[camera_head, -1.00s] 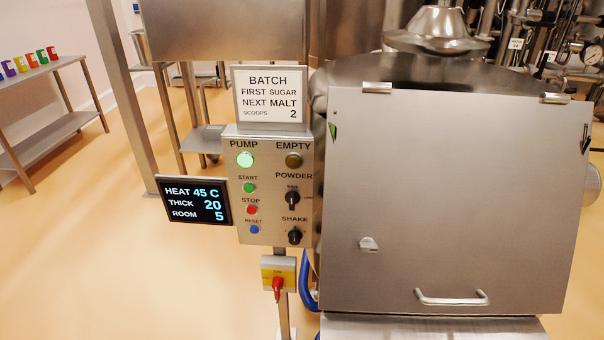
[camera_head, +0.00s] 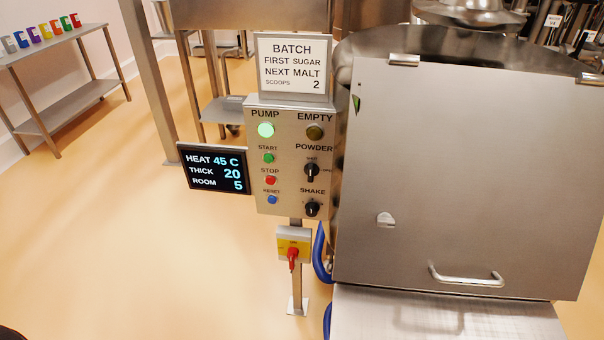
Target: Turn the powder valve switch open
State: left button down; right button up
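The powder valve switch (camera_head: 311,171) is a black rotary knob under the POWDER label on the grey control panel (camera_head: 290,205). Its pointer looks roughly upright, toward the small mark above it; the tiny lettering is hard to read. The SHAKE knob (camera_head: 312,208) sits below it. The PUMP lamp (camera_head: 266,130) glows green and the EMPTY lamp (camera_head: 314,132) is dull amber. Green, red and blue buttons run down the panel's left side. Neither gripper shows. A dark shape at the bottom left corner is too cropped to identify.
The steel hopper with its closed lid (camera_head: 460,180) and handle (camera_head: 466,276) stands right of the panel. A red switch on a yellow box (camera_head: 293,247) hangs below. A display (camera_head: 214,170) juts left. The floor at left is clear.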

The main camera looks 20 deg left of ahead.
aim_at(311, 169)
jog(key=k+j, duration=0.1)
jog(key=j, duration=0.3)
jog(key=k+j, duration=0.1)
jog(key=j, duration=0.3)
jog(key=j+z, duration=0.15)
jog(key=j, duration=0.75)
